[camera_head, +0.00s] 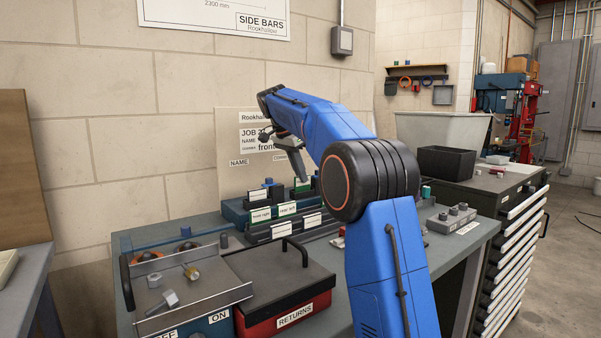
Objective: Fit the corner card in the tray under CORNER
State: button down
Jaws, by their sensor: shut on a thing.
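My gripper (300,178) points down at the card holders on the bench, partly hidden by my arm. It is shut on what looks like a green card (302,187), whose lettering I cannot read. The job board (232,135) stands behind, with a NAME label and a partly covered label beside it; its corner line starts "front". The teal tray (232,212) lies below the board. A dark card (258,195) stands in it on the NAME side. The CORNER place is mostly hidden. Two green cards, one reading "front right" (261,214), stand in front.
A black rack with white-labelled cards (283,230) stands nearest. A grey block with knobs (450,220) is at the right. A drawer cabinet (510,215) stands beyond.

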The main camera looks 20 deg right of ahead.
jog(key=shift+f, duration=0.75)
jog(key=c, duration=1.8)
grip_release()
jog(key=v, duration=1.2)
jog(key=shift+d, duration=0.1)
